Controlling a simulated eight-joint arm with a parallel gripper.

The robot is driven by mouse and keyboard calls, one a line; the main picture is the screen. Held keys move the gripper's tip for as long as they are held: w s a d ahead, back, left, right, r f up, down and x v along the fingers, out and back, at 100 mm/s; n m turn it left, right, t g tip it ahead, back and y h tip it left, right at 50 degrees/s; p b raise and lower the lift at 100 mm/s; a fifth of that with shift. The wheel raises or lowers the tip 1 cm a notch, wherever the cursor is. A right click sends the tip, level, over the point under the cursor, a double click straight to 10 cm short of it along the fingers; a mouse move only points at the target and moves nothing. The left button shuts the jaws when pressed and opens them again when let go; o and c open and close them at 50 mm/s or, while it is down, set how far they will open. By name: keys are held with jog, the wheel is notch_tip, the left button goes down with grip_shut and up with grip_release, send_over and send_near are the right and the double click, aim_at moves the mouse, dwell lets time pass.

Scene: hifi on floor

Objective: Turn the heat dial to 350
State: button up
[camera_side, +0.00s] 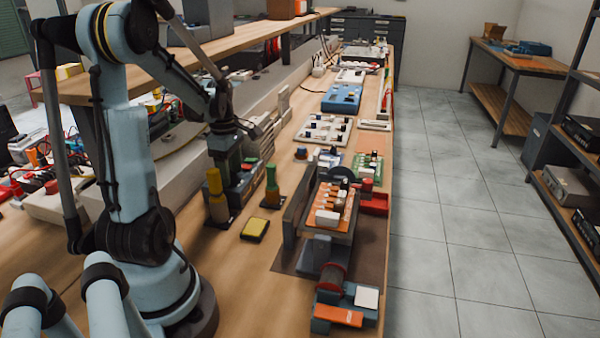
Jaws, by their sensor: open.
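My gripper (258,130) is over the left part of the workbench, at the end of my light blue arm. It is open, and I see nothing between its fingers. A dark blue-grey box (240,183) stands just below it, with a small red part on top. It may be the unit with the heat dial, but I cannot tell. No dial face, pointer or number 350 can be read in this view. My wrist hides part of the box's back and top.
A yellow-topped sponge tray (254,229), a green-topped bottle (271,187) and a yellow-topped bottle (216,196) stand close by. A board holder (327,215) and a solder spool (332,283) are to the right. Bare wood (225,262) lies in front.

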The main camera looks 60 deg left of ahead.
jog(key=shift+f, duration=0.2)
jog(key=c, duration=1)
jog(key=shift+c, duration=0.2)
